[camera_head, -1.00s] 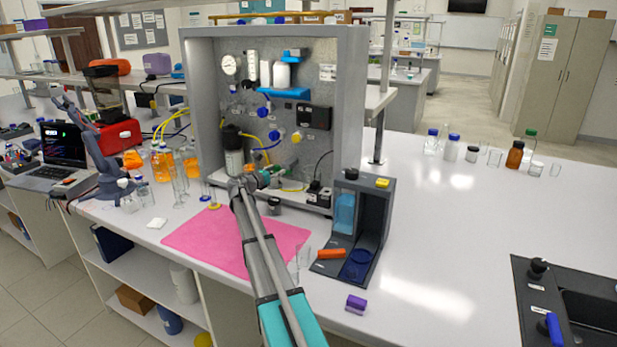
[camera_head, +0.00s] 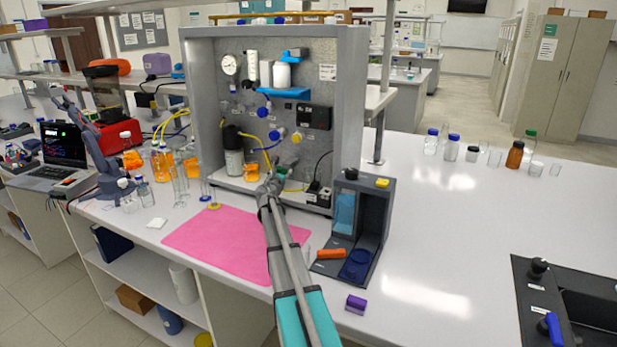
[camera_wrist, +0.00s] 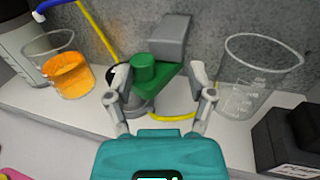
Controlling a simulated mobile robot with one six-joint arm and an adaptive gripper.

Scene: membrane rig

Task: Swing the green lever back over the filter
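The green lever (camera_wrist: 158,78) with its round green knob lies between my gripper's two fingers in the wrist view, with a grey block at its far end. My gripper (camera_wrist: 160,84) is open, its fingers spread either side of the lever; the right finger is close to the lever's edge, and I cannot tell if it touches. A round grey metal part (camera_wrist: 136,104), perhaps the filter holder, shows partly under the lever and behind the left finger. In the head view my gripper (camera_head: 272,182) is low before the rig panel, just short of the green part (camera_head: 287,162).
A beaker of orange liquid (camera_wrist: 68,74) stands left of my gripper and an empty glass beaker (camera_wrist: 254,78) right. Black boxes (camera_wrist: 285,140) sit at the lower right. A yellow tube (camera_wrist: 175,117) runs behind the fingers. The pink mat (camera_head: 215,243) is clear.

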